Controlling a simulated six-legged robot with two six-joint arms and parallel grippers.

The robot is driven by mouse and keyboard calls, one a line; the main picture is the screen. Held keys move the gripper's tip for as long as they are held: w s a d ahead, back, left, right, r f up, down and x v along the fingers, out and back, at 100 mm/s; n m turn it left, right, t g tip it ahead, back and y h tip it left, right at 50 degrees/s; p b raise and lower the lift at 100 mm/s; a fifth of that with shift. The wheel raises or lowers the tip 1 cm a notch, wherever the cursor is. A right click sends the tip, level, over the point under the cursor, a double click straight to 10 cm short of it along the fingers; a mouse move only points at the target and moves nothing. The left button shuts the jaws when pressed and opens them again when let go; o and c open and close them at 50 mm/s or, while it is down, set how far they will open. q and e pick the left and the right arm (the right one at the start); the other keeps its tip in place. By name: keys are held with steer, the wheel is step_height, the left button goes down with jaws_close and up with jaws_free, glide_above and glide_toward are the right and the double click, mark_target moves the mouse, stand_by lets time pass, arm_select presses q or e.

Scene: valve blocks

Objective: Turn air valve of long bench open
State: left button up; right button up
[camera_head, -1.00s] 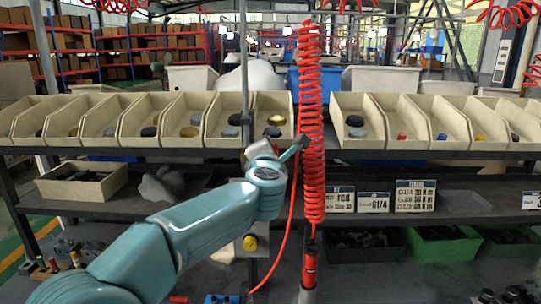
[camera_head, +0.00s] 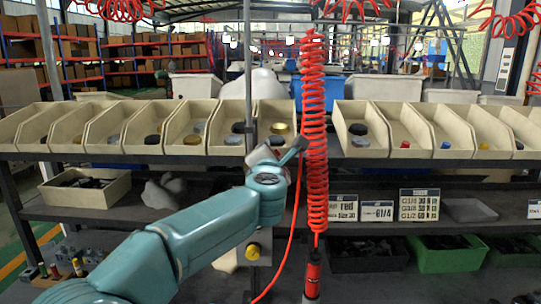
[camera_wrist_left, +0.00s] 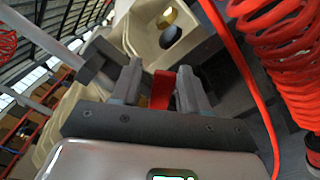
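My left gripper (camera_head: 298,145) is in front of the long bench's upper shelf, beside the grey upright post (camera_head: 248,70) and just left of the red coiled hose. In the left wrist view my left gripper (camera_wrist_left: 160,82) has its two fingers apart. A flat red piece (camera_wrist_left: 163,90), which looks like the air valve's handle, shows between the fingers. I cannot tell whether either finger touches it. The valve body is not clearly visible; in the head view my gripper and wrist cover that spot. My right gripper is not in view.
The red coiled hose (camera_head: 315,130) hangs close to the gripper and also shows in the left wrist view (camera_wrist_left: 285,45). A thin red hose (camera_head: 292,225) runs down beside it. Cream bins (camera_head: 95,130) line the shelf. A yellow knob (camera_head: 253,251) sits below my wrist.

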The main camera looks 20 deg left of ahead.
arm_select(q)
steer(key=b+v, duration=0.5)
steer(key=v, duration=1.1)
steer(key=shift+s, duration=0.15)
